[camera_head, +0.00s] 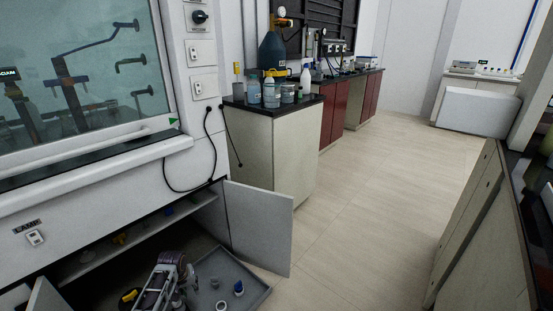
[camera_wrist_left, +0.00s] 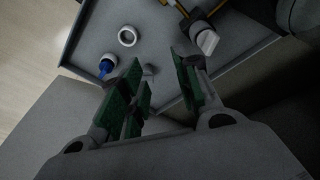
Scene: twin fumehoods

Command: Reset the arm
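My left gripper (camera_head: 176,280) is low at the left in the head view, in front of the open cabinet under the fumehood. In the left wrist view its green-padded fingers (camera_wrist_left: 160,68) stand apart with nothing between them. It is above a grey tray (camera_head: 252,291) that holds small items. The tray's rim passes beneath the fingers in the left wrist view. My right gripper does not show in either view.
The cabinet door (camera_head: 260,228) stands open to the right of my left arm. A blue-and-white item (camera_wrist_left: 105,66) and a white ring (camera_wrist_left: 127,37) lie in the tray. The fumehood sash (camera_head: 80,75) is above. Open floor (camera_head: 350,220) lies to the right, before a dark-topped bench (camera_head: 485,220).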

